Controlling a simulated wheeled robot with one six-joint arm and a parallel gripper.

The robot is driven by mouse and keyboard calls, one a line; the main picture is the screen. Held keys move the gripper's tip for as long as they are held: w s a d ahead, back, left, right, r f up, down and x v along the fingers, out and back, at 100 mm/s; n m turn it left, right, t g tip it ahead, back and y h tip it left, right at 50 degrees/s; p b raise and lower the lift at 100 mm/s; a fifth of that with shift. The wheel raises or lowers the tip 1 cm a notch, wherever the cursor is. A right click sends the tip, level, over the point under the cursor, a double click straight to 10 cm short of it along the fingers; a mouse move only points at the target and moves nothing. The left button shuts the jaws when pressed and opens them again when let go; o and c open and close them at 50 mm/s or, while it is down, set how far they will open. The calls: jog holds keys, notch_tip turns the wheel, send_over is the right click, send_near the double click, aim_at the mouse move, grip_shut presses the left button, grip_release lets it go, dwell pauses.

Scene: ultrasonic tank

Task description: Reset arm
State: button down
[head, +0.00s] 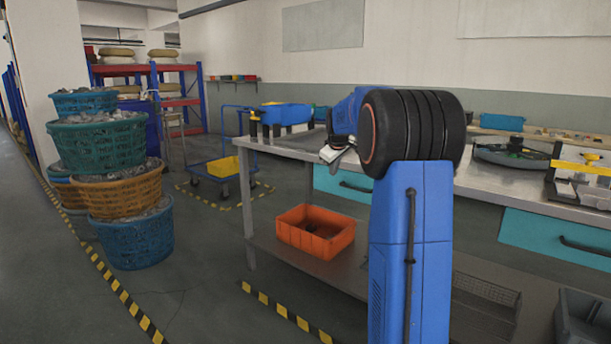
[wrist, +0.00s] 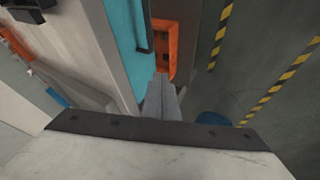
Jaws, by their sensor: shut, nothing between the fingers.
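My gripper (wrist: 161,90) shows in the wrist view as grey fingers closed together, with nothing between them. It points down past the bench edge, over the side with the turquoise drawer front (wrist: 122,38) and the orange bin (wrist: 172,50). In the head view my blue arm is folded in front of the bench. A small pale metal part beside its dark ringed joint looks like part of the wrist; the fingers cannot be made out there.
The metal workbench (head: 503,186) runs along the right. The orange bin (head: 315,232) sits on its lower shelf. Stacked baskets (head: 130,240) stand at the left, and a blue cart (head: 222,168) stands behind. Grey floor between baskets and bench is clear.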

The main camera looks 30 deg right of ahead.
jog(key=s+a+m+y, duration=0.1)
jog(key=s+a, duration=0.9)
jog(key=a, duration=0.2)
jog(key=s+a+y, duration=0.1)
jog(key=s+a, duration=0.9)
jog(key=a, duration=0.2)
jog(key=s+a+f, duration=0.4)
jog(key=s, duration=0.5)
jog(key=s+a+f+m+g+y, duration=0.1)
jog(key=s+a+f, duration=0.4)
jog(key=s, duration=0.4)
jog(key=s+a+f, duration=0.4)
jog(key=s+a, duration=0.1)
jog(key=s, duration=0.4)
jog(key=shift+s+f+m+g+y, duration=0.15)
jog(key=shift+f+m+g+y, duration=0.15)
jog(key=shift+m+y, duration=0.1)
